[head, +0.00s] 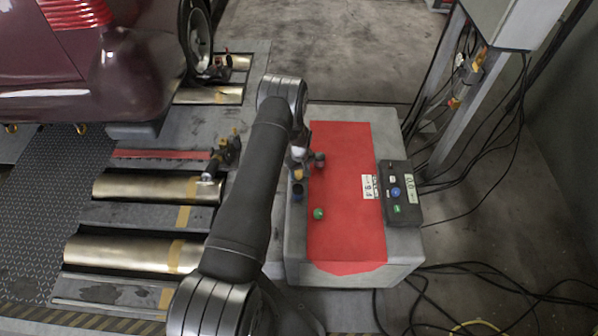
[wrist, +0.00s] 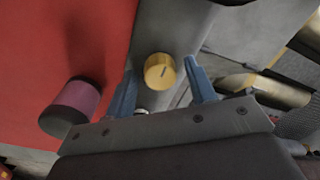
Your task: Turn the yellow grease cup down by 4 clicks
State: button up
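The yellow grease cup (head: 298,174) is a small round knob near the left edge of the red mat. In the wrist view the yellow cup (wrist: 160,70) shows a dark line on its top. It appears between the two blue fingers of my gripper (wrist: 163,86), with a visible gap on each side. My gripper is open and seems to touch nothing; its height over the cup is hard to judge. In the head view my gripper (head: 299,156) is small and partly hidden by my arm.
A purple knob (wrist: 72,105) stands close by on the mat. A green knob (head: 318,213) and a dark blue round thing (head: 297,190) are nearer the front. A dark control box (head: 400,208) with displays sits at the mat's right. Metal rollers (head: 130,254) lie left.

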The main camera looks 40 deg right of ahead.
jog(key=c, duration=0.8)
jog(key=shift+m, duration=0.4)
jog(key=m, duration=0.3)
jog(key=shift+m, duration=0.4)
jog(key=m, duration=0.3)
jog(key=shift+m, duration=0.3)
jog(key=m, duration=0.4)
jog(key=shift+m, duration=2.3)
